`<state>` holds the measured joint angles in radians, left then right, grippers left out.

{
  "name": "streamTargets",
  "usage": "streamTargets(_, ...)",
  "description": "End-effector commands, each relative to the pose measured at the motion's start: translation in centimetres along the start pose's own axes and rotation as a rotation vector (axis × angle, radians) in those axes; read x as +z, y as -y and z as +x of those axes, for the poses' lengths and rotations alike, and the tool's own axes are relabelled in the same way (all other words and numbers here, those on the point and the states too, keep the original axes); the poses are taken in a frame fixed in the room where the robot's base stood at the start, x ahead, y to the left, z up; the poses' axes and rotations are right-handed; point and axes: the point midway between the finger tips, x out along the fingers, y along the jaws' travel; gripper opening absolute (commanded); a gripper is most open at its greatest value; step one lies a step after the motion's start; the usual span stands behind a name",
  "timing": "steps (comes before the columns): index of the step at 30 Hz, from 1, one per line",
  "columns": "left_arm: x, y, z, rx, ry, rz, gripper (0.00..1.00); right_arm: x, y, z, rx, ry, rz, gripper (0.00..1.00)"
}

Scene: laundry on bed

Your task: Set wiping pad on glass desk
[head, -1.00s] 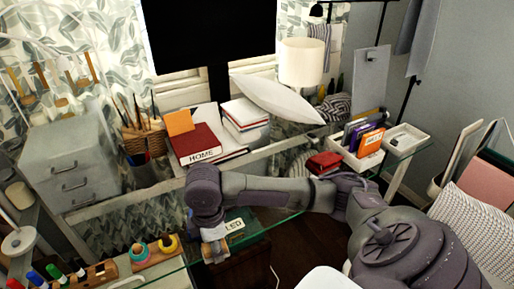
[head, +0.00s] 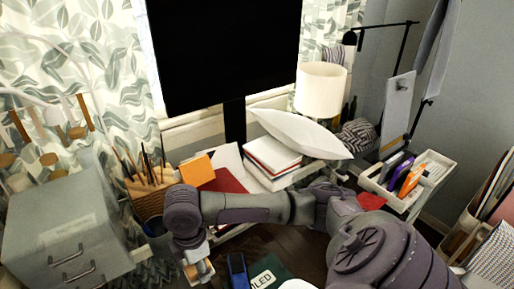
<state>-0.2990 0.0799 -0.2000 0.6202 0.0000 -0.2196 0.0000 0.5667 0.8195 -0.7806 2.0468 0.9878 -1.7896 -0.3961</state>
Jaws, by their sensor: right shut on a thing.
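My right gripper (head: 198,270) points down at the lower middle of the head view, shut on a small pale and tan thing (head: 205,269). It is mostly hidden by the fingers; I take it to be the wiping pad but cannot make out its shape. The glass desk (head: 228,236) shows only in part, with its pale frame edge behind my right arm. From this view I cannot tell whether the held thing touches the glass. My left gripper is not in view.
A lamp (head: 320,90) and a black monitor (head: 222,50) stand behind. A white tray (head: 437,168) holds upright items at right. A blue object (head: 237,270) lies near the gripper.

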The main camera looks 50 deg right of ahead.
Motion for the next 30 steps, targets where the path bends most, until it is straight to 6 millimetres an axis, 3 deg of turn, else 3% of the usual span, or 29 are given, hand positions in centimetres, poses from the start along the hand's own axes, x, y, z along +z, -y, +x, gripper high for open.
streamTargets(8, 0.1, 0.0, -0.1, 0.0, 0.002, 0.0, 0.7, -0.5, -0.2, 0.2, -0.001, -0.002, 0.0, 0.11)
streamTargets(21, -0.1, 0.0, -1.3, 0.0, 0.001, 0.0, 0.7, -8.7, -4.2, 5.5, -0.002, -0.001, -0.001, 0.11)
streamTargets(30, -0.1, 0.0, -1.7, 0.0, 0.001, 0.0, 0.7, -10.5, -5.2, 7.7, -0.002, 0.002, 0.0, 0.11)
